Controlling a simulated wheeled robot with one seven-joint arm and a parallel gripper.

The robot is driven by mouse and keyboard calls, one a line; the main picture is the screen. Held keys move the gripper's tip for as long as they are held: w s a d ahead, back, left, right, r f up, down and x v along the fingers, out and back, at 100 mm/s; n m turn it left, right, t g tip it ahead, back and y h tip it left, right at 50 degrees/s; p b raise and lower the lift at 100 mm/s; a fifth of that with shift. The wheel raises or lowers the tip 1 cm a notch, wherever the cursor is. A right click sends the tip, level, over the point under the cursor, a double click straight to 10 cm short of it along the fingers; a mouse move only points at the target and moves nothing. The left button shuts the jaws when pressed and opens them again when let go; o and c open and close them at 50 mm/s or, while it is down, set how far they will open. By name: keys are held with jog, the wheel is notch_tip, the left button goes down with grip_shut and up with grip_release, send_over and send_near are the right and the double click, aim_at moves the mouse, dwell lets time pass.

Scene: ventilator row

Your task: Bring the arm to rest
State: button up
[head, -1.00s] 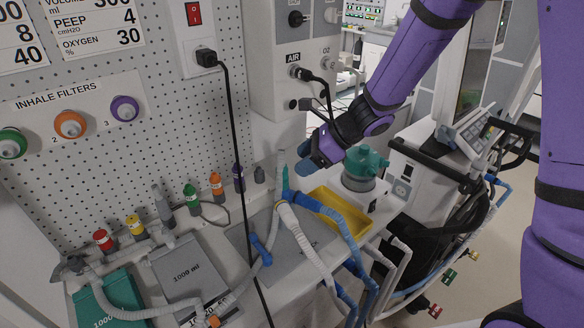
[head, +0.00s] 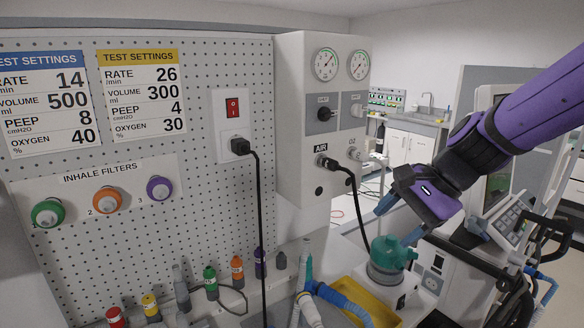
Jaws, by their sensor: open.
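My purple arm reaches in from the right edge in the head view. My gripper (head: 398,222) has blue fingers that stand apart and point down to the left. It is open, with nothing seen between the fingers. It is above the teal-topped humidifier chamber (head: 388,262), apparently clear of it, though the depth between them is hard to judge.
A ventilator screen and keypad (head: 508,216) stand close behind and right of my arm. A yellow tray (head: 372,308) and hoses (head: 342,300) are below. A pegboard (head: 205,205) fills the left.

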jog(key=s+d+r+n+t+h, duration=0.1)
jog(key=s+d+r+n+h, duration=0.2)
jog(key=s+d+n, duration=0.2)
jog(key=s+d+r+n+t+h, duration=0.2)
jog(key=s+d+r+n+h, duration=0.1)
jog(key=s+d, duration=0.4)
jog(key=shift+s+r+n+h, duration=0.3)
jog(key=shift+s+r+n, duration=0.35)
jog(key=shift+s+n, duration=0.7)
